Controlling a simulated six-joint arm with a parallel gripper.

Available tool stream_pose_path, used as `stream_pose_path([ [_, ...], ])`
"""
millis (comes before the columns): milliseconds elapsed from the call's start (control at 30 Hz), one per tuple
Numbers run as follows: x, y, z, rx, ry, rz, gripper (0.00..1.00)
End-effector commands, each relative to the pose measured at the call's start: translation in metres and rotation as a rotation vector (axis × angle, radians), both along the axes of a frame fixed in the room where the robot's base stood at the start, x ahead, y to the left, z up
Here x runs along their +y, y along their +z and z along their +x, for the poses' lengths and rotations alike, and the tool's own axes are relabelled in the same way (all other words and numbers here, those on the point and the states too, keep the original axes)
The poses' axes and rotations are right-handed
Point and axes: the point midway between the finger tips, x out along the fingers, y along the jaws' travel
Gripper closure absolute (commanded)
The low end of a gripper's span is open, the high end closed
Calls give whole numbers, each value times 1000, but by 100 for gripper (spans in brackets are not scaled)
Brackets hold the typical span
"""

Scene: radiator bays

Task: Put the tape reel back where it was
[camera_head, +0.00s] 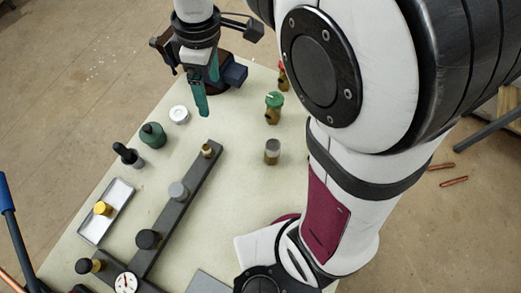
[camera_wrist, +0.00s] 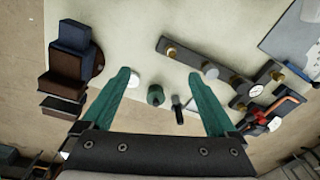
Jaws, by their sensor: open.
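A small white ring-like reel, which looks like the tape reel (camera_head: 179,114), lies flat on the pale table left of my gripper in the head view. In the wrist view, the white reel (camera_wrist: 134,80) shows just beside the tip of the left finger, partly hidden by it. My gripper (camera_head: 208,88) points down over the far part of the table, with its teal fingers apart. In the wrist view, my gripper (camera_wrist: 160,74) is open with nothing held between the fingers. The reel and the fingers appear apart.
A dark bar (camera_head: 173,212) with several fittings crosses the table beside a tray (camera_head: 88,234). Green-topped valve (camera_head: 273,108) stands right.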

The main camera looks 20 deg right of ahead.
Motion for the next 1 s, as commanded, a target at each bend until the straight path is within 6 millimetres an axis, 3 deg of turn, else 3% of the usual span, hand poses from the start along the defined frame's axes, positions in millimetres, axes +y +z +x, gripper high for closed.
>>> stream_pose_path([
  [33,-19,12,-38,16,-291,10,7],
  [133,-42,13,-112,80,-898,27,7],
  [200,-48,5,-151,122,-1219,34,7],
  [300,-51,-6,-183,162,-1497,35,7],
  [433,-51,-11,-194,181,-1605,33,7],
  [1000,-51,-10,-193,179,-1599,32,7],
])
